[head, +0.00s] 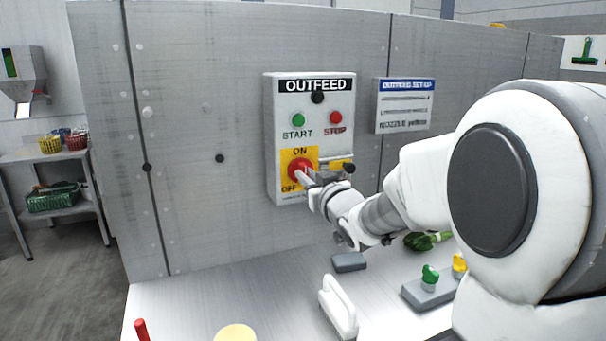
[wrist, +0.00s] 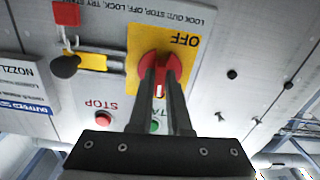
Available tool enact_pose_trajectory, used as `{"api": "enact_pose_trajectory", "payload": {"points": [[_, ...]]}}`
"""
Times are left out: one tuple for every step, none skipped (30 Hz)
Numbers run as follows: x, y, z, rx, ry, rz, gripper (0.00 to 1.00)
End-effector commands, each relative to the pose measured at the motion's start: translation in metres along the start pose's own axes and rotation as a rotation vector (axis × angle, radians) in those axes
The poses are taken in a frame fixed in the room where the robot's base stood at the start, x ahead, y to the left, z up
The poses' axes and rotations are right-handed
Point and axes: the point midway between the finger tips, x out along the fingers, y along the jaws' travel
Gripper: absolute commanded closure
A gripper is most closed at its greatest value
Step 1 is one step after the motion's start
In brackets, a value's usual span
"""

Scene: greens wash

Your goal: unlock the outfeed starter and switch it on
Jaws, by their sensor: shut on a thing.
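The outfeed starter (head: 265,140) is a light grey box on the wall panel, with its red rotary switch (head: 297,168) on a yellow plate marked ON above and OFF below. My gripper (head: 306,178) is shut on that switch. In the wrist view, which is upside down, the fingers (wrist: 160,75) pinch the red switch (wrist: 148,62); its exact setting is hard to tell. A yellow bar (wrist: 97,62) with a black knob (wrist: 65,66) sits beside the plate. A red padlock (wrist: 66,13) with a grey shackle shows near the knob; whether it is locked is unclear.
A green START button (head: 298,119) and red STOP button (head: 336,118) sit above the switch. A notice (head: 404,105) hangs to the right. The metal counter (head: 270,295) below holds a white handled block (head: 338,308), a grey block (head: 349,262) and a stand with green and yellow knobs (head: 428,290).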

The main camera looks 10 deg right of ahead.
Motion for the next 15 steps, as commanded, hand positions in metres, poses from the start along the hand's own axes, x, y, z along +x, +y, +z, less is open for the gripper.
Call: {"api": "enact_pose_trajectory", "payload": {"points": [[0.0005, 0.0002, -0.0026, 0.020, 0.004, 0.000, 1.00], [0.0005, 0.0002, -0.0026, 0.030, 0.004, 0.000, 1.00], [0.0005, 0.0002, -0.0026, 0.043, 0.004, 0.000, 1.00], [0.0005, 0.0002, -0.0026, 0.052, 0.004, 0.000, 1.00], [0.0005, 0.0002, -0.0026, 0.059, 0.005, 0.000, 1.00], [0.0005, 0.0002, -0.0026, 0.067, 0.005, 0.000, 1.00], [0.0005, 0.0002, -0.0026, 0.073, 0.005, 0.000, 1.00], [0.0005, 0.0002, -0.0026, 0.078, 0.005, 0.000, 1.00], [0.0005, 0.0002, -0.0026, 0.083, 0.005, 0.000, 1.00], [0.0005, 0.0002, -0.0026, 0.086, 0.005, 0.000, 1.00], [0.0005, 0.0002, -0.0026, 0.088, 0.005, 0.000, 1.00], [0.0005, 0.0001, -0.0026, 0.090, 0.006, 0.000, 1.00], [0.0005, 0.0001, -0.0026, 0.091, 0.006, 0.000, 1.00], [0.0005, 0.0001, -0.0026, 0.091, 0.006, 0.000, 1.00], [0.0005, 0.0001, -0.0026, 0.092, 0.006, 0.000, 1.00]]}}
